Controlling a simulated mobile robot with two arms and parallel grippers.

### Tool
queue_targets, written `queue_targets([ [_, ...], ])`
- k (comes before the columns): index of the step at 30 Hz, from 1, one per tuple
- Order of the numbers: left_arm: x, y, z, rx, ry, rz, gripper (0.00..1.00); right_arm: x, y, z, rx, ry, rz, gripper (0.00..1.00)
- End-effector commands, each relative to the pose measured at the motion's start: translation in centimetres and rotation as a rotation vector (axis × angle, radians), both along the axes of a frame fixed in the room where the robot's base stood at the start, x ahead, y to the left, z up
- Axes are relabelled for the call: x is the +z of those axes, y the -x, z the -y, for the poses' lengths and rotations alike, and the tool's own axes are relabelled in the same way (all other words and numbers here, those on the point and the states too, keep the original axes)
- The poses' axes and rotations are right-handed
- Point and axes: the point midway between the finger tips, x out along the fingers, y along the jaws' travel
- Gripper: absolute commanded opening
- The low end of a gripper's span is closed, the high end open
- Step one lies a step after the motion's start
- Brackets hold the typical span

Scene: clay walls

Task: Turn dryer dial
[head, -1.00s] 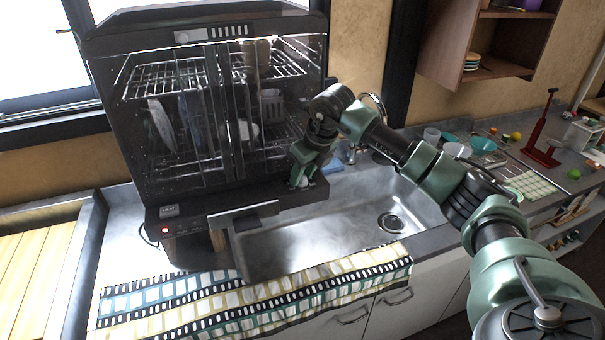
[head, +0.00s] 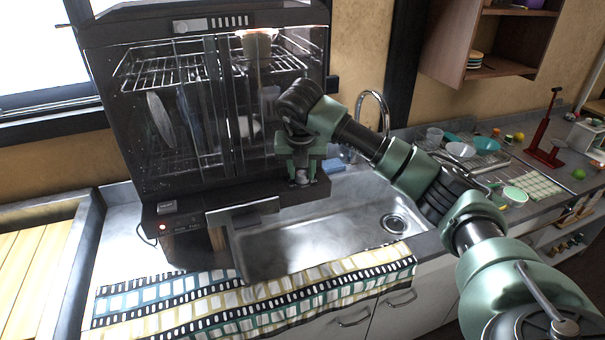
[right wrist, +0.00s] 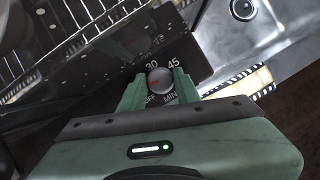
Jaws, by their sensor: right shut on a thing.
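The dish dryer (head: 190,110) is a tall dark cabinet with clear doors, standing behind the sink. My right gripper (head: 301,182) is at the lower right front corner of the dryer. In the right wrist view its two green fingers (right wrist: 158,88) are on either side of the dial and shut on it. In the head view the fingers mostly hide the dial. My left gripper is not in view.
The sink (head: 310,235) lies in front of the dryer, with a tall curved faucet (head: 377,100) behind. A patterned towel (head: 250,305) lies along the counter's front edge. Bowls (head: 460,150) and a red corkscrew-like stand (head: 545,140) are on the right counter.

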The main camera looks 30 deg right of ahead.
Motion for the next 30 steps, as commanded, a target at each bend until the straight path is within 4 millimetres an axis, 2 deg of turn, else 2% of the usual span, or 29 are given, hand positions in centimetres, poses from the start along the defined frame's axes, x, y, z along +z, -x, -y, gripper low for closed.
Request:
queue_targets([
  [12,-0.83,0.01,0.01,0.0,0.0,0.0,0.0,0.05,-0.2,-0.15,-0.25,-0.001,0.003,0.0],
  [30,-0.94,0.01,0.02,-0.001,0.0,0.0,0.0,0.11,-0.21,-0.13,-0.31,-0.002,0.003,0.0],
])
